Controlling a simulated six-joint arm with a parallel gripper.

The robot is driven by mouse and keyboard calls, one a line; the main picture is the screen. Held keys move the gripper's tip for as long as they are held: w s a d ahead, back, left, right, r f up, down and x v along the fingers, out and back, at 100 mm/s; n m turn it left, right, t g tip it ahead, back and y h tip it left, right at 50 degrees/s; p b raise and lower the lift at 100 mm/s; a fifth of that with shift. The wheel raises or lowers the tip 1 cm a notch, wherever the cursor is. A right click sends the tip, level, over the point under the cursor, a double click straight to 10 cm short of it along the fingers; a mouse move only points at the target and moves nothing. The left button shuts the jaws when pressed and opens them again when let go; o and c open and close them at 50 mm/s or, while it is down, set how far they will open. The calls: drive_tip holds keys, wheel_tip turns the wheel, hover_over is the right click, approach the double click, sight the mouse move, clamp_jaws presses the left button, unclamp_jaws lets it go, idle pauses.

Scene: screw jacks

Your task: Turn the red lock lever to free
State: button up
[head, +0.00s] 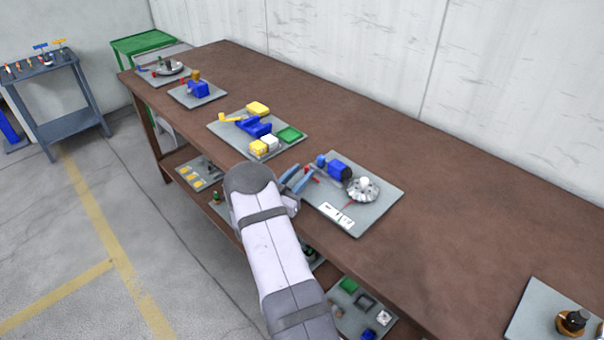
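A grey board (378,214) on the brown bench carries a blue block (340,168), a silver ribbed dial (362,189) with a white knob, and a white label plate (338,214). A small red part (312,174), which looks like the lock lever, shows at the board's left side, partly hidden by my gripper. My gripper (304,171) is at the board's left edge, with its two blue-grey fingers apart and their tips close to the red part. I cannot tell whether they touch it or whether it lies between them.
Left along the bench (450,220) are a board with blue and yellow parts (255,127) and two smaller boards. Another board (548,312) is at the lower right. The bench between is clear. A lower shelf holds more boards. A blue-grey side table (50,80) stands far left.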

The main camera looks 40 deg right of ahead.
drive_tip(key=shift+b+v, duration=0.75)
drive_tip(key=shift+v, duration=2.4)
drive_tip(key=w+a+t+y, duration=0.1)
drive_tip(key=w+a+n+y, duration=0.1)
drive_tip(key=w, duration=0.1)
drive_tip(key=w+a+t+y, duration=0.1)
drive_tip(key=shift+w+a+r+n+t, duration=0.15)
drive_tip(key=shift+w+r+n+t, duration=0.15)
drive_tip(key=shift+n, duration=0.1)
drive_tip(key=w+a+n+t+y+p, duration=0.1)
drive_tip(key=w+a+n+y, duration=0.1)
drive_tip(key=a+y, duration=0.35)
drive_tip(key=w+a+n+t+y+p, duration=0.1)
drive_tip(key=w+a+n+y, duration=0.15)
drive_tip(key=a, duration=0.65)
drive_tip(key=s+a+r+n+g+y, duration=0.1)
drive_tip(key=s+a+n+g+y, duration=0.1)
drive_tip(key=s+a+n+y, duration=0.65)
drive_tip(key=s+a+r+g+h+p, duration=0.1)
drive_tip(key=s+a+g, duration=0.3)
drive_tip(key=s, duration=0.7)
drive_tip(key=s+a+r+g+h+p, duration=0.1)
drive_tip(key=s+a+g, duration=0.2)
drive_tip(key=s, duration=0.8)
wheel_tip(320, 180, down, 10)
drive_tip(key=b, duration=1)
drive_tip(key=shift+w+a, duration=0.15)
drive_tip(key=shift+a, duration=0.1)
